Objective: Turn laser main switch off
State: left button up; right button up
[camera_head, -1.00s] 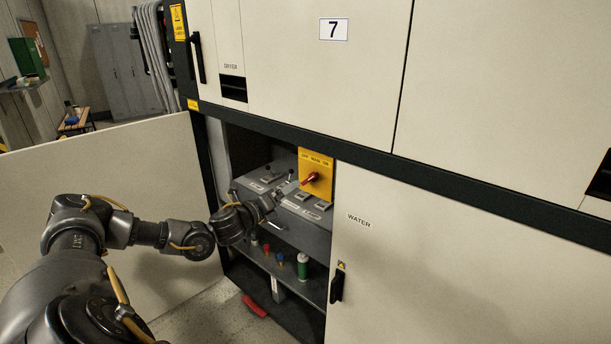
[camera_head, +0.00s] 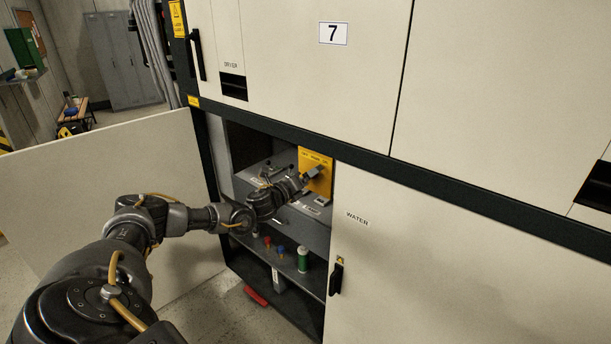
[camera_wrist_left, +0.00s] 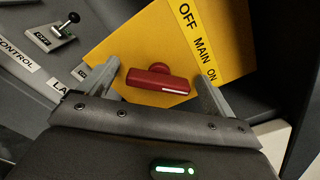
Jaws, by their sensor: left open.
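The yellow main switch plate (camera_head: 318,158) is inside the open cabinet bay. In the left wrist view the plate (camera_wrist_left: 130,42) carries the words OFF, MAIN and ON. Its red rotary handle (camera_wrist_left: 158,80) lies between the two fingers of my left gripper (camera_wrist_left: 156,84), with room on both sides. In the head view my left gripper (camera_head: 312,174) is in front of the plate and hides the red handle. The gripper is open. I cannot tell how far the handle sits between the fingers in depth. My right gripper is not in view.
A grey control box (camera_head: 311,226) with levers is left of and below the plate. Below it a shelf holds a green bottle (camera_head: 303,260) and small items. The WATER door (camera_head: 430,250) is shut on the right; an open door panel (camera_head: 100,160) stands left.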

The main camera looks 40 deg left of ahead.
pick_arm(q)
jog(key=c, duration=0.9)
jog(key=shift+a, duration=0.1)
jog(key=shift+c, duration=0.4)
